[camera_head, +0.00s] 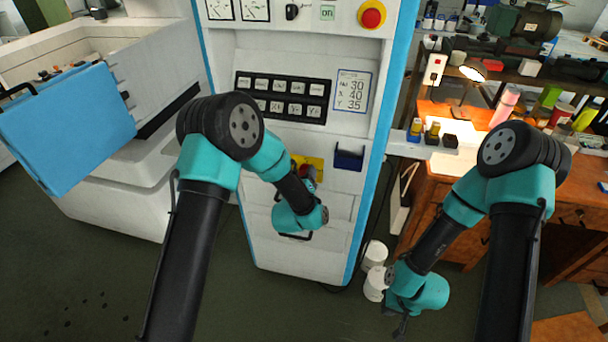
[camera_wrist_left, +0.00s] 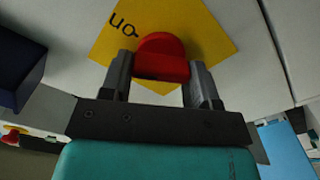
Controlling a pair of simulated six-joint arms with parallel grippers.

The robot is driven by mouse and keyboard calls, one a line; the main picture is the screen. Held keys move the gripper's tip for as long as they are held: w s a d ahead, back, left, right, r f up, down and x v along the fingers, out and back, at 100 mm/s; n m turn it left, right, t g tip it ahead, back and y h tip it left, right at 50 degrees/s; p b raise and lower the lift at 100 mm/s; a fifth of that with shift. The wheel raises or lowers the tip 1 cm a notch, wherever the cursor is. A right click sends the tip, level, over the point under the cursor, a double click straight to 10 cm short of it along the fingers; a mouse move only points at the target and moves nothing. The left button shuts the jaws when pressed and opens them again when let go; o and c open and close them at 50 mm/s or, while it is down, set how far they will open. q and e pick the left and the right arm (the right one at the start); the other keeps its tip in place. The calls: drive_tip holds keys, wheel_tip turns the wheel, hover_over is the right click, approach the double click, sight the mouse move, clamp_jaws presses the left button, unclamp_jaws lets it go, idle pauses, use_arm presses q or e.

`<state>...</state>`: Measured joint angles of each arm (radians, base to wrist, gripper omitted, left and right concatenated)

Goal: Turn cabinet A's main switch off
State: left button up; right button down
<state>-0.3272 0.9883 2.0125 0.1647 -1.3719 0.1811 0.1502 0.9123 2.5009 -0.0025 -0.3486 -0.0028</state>
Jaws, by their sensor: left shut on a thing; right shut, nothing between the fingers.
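The main switch is a red knob (camera_wrist_left: 162,58) on a yellow plate (camera_wrist_left: 215,35) with "on" lettering, upside down in the left wrist view. In the head view the yellow plate (camera_head: 314,163) shows low on the white cabinet (camera_head: 262,170) with blue edges, and my left arm partly covers it. My left gripper (camera_wrist_left: 161,75) is shut on the red knob, one finger on each side. Which mark the knob points at is hard to tell. My right gripper (camera_head: 401,326) is shut and empty, low at the right of the cabinet.
Above the plate are a black key panel (camera_head: 282,97), a small data card (camera_head: 352,92) and a red emergency button (camera_head: 372,14). A dark blue box (camera_head: 348,157) sits right of the plate. A wooden desk (camera_head: 460,190) with a lamp stands at right. A blue case (camera_head: 65,130) is at left.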

use_arm(q)
drive_tip(key=n, duration=0.5)
drive_tip(key=shift+n, duration=0.3)
drive_tip(key=n, duration=0.6)
drive_tip(key=shift+a+f, duration=0.1)
drive_tip(key=shift+f, duration=0.1)
drive_tip(key=o, duration=0.9)
drive_tip(key=s+a, duration=0.1)
drive_tip(key=s, duration=0.4)
drive_tip(key=s+a, duration=0.1)
drive_tip(key=s, duration=0.5)
drive_tip(key=s+a, duration=0.1)
drive_tip(key=s, duration=0.5)
drive_tip(key=shift+s, duration=0.1)
drive_tip(key=shift+a+f, duration=0.1)
